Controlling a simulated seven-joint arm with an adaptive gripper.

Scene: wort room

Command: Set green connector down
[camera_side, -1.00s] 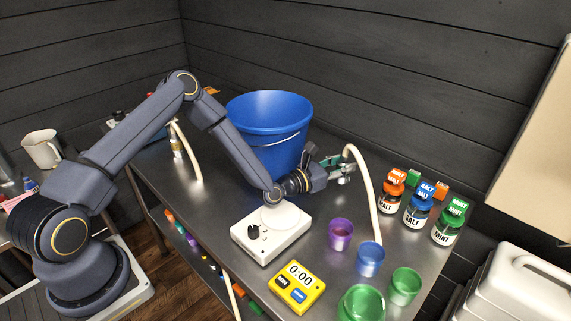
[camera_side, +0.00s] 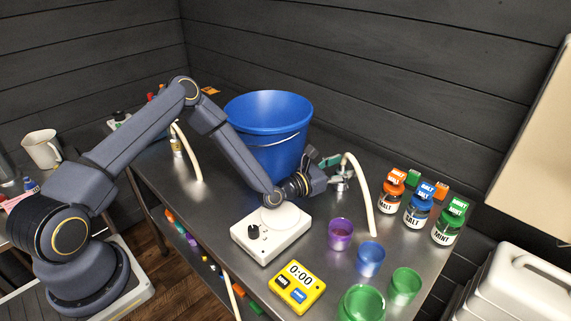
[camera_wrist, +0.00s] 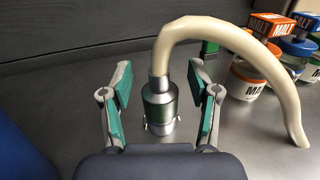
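In the side view the connector (camera_side: 344,171) and hose (camera_side: 362,190) are right of the blue bucket, small and partly hidden by my gripper. My gripper (camera_wrist: 163,88) is open, with one green-padded finger on each side of the connector and a visible gap to both. It also shows in the side view (camera_side: 336,170).
A blue bucket (camera_side: 268,125) stands close behind my wrist. A white box with a knob (camera_side: 271,232), a yellow timer (camera_side: 297,288) and several coloured cups are in front. Labelled jars (camera_side: 418,207) and small blocks stand at right. Some table is clear beyond the hose.

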